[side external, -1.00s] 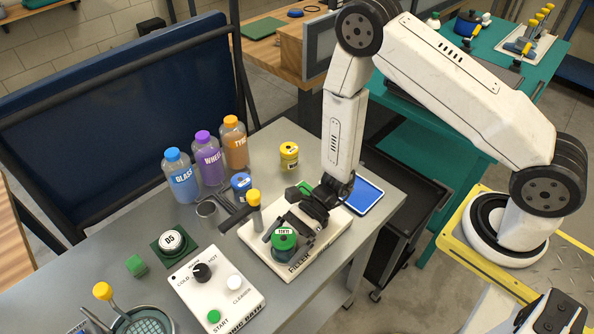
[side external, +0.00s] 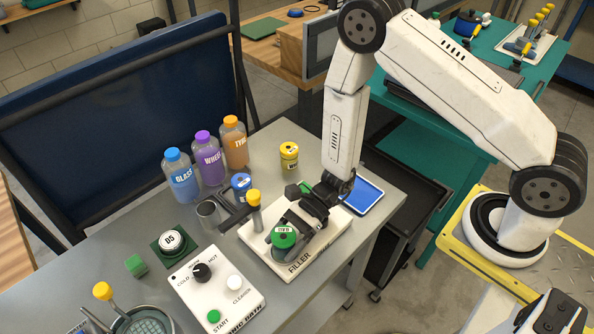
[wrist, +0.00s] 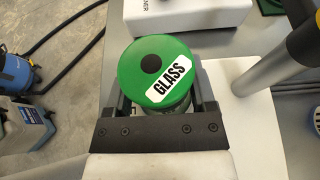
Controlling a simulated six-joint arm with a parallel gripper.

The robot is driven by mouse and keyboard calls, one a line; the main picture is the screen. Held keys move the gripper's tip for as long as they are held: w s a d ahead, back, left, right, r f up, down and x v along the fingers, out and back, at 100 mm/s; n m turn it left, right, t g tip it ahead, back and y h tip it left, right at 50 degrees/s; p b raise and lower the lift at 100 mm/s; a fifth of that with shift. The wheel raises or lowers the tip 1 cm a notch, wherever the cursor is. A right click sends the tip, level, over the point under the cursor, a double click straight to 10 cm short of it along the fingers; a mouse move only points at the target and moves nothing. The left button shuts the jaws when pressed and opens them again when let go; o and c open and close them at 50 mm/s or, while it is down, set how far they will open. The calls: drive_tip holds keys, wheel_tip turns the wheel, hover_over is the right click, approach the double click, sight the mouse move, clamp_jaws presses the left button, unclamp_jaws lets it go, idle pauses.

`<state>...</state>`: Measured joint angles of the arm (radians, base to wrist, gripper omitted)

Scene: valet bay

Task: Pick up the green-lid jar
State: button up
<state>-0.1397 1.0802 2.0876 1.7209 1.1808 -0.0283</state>
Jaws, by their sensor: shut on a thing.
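The green-lid jar (side external: 284,237) is over the white filler board (side external: 262,258) in the side external view. Its lid faces up toward the camera and hides most of its body; whether its base touches the board I cannot tell. In the wrist view the round green lid (wrist: 143,62) has a dark centre dot and a white "GLASS" label. My gripper (side external: 290,228) is shut on the jar, its dark fingers on either side below the lid. They also show in the wrist view (wrist: 157,103).
A post with a yellow knob (side external: 254,197) and a dark arm stands close left of my gripper. Blue, purple and orange bottles (side external: 209,160), a yellow can (side external: 289,155) and a metal cup (side external: 208,212) stand behind. A control box (side external: 215,288) is front left.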

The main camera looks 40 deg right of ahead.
sight(285, 230)
drive_tip(key=shift+r, duration=4.7)
drive_tip(key=shift+w+d+f, duration=0.1)
drive_tip(key=shift+w+d, duration=0.15)
drive_tip(key=shift+d, duration=0.3)
drive_tip(key=d+f+m+t+h, duration=0.2)
drive_tip(key=d+m+t, duration=0.2)
drive_tip(key=d, duration=0.8)
drive_tip(key=w+d+f+m+t+h, duration=0.1)
drive_tip(key=d+m+t, duration=0.4)
drive_tip(key=d, duration=0.8)
drive_tip(key=shift+w+f+h, duration=0.25)
drive_tip(key=shift+f+h, duration=0.25)
drive_tip(key=shift+f, duration=0.05)
drive_tip(key=shift+f, duration=2.25)
